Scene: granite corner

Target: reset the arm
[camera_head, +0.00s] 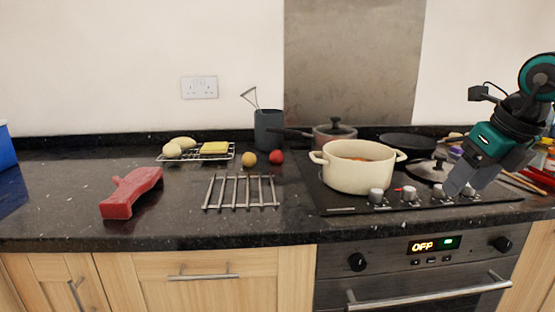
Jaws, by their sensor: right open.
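My right gripper (469,184) comes in from the right, above the right part of the hob. It is open, with nothing seen between its fingers, and its fingers point down and left. It is to the right of the cream pot (357,169), apart from it. In this view its fingers overlap the area near a lid (431,168) and the hob knobs; I cannot tell the exact gap. My left gripper is not in view.
The pot with orange food stands on the hob (335,201). A lidded pan (335,131) stands behind it. On the counter are a metal rack (241,192), a red object (131,193), a dark utensil holder (269,130) and small fruits. The granite between the red object and rack is clear.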

